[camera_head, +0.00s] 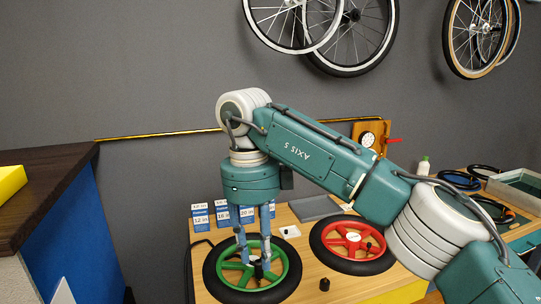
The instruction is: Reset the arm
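My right arm comes in from the right and bends down at its wrist. Its gripper (256,262) points straight down over the green-rimmed wheel (284,278) on the wooden table (345,290). The two fingers stand apart, with a small dark part between or behind their tips near the wheel's hub. I cannot tell whether the tips touch it. My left gripper is not in view.
A red-rimmed wheel (327,241) lies to the right of the green one. A small black cylinder (324,284) stands in front. Blue cards (200,219) stand behind. A white bottle (423,166) and a grey-green tray (517,190) are at right. Bicycle wheels hang above.

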